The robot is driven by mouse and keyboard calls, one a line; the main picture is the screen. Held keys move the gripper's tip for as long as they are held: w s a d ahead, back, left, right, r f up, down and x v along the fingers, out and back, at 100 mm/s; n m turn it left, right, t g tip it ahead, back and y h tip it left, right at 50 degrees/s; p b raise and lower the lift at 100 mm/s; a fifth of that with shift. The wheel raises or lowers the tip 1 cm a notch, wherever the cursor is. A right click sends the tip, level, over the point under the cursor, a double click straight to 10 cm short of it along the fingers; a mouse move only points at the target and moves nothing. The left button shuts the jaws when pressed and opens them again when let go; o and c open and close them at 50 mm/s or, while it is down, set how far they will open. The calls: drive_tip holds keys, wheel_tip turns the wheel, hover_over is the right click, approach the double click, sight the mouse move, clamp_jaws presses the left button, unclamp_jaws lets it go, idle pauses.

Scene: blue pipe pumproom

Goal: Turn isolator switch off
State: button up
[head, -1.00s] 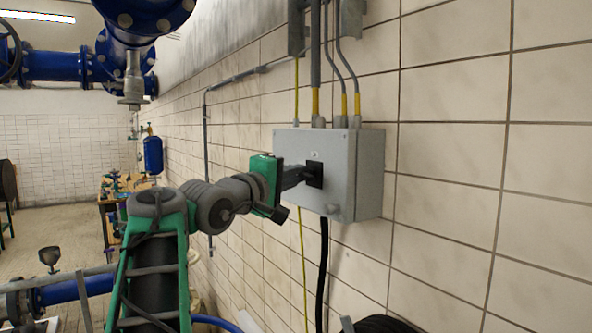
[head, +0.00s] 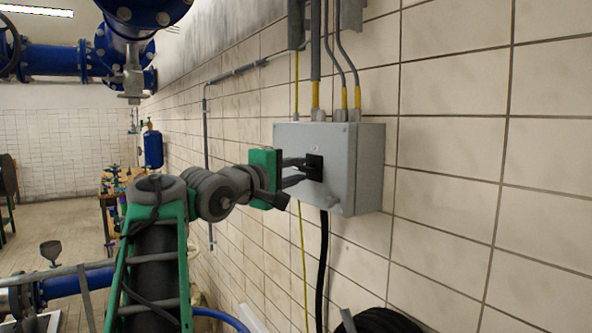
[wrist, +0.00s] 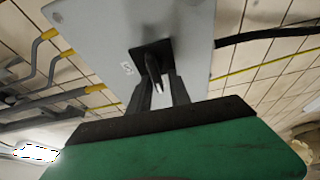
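The isolator switch is a black handle on a square black plate (head: 315,167) on the front of a grey box (head: 362,168) fixed to the tiled wall. In the wrist view, the black handle (wrist: 153,70) sticks out between the two fingers. My gripper (head: 303,170) is at the switch, one finger above the other in the head view. In the wrist view, my gripper (wrist: 160,78) has its fingers apart, one on each side of the handle. A gap shows by the right finger; the handle lies close to the left one. Contact there is unclear.
Conduits with yellow ends (head: 316,95) enter the box top. A black cable (head: 323,265) and a yellow-green wire hang below it. A coil of black hose (head: 380,320) lies at the bottom. The wall right of the box is clear.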

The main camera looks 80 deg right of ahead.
drive_tip(key=shift+o, duration=0.7)
drive_tip(key=shift+r, duration=0.1)
drive_tip(key=shift+a, duration=0.1)
drive_tip(key=b+v, duration=0.2)
drive_tip(key=v, duration=0.5)
drive_tip(key=shift+w+a, duration=0.15)
drive_tip(key=shift+a, duration=0.2)
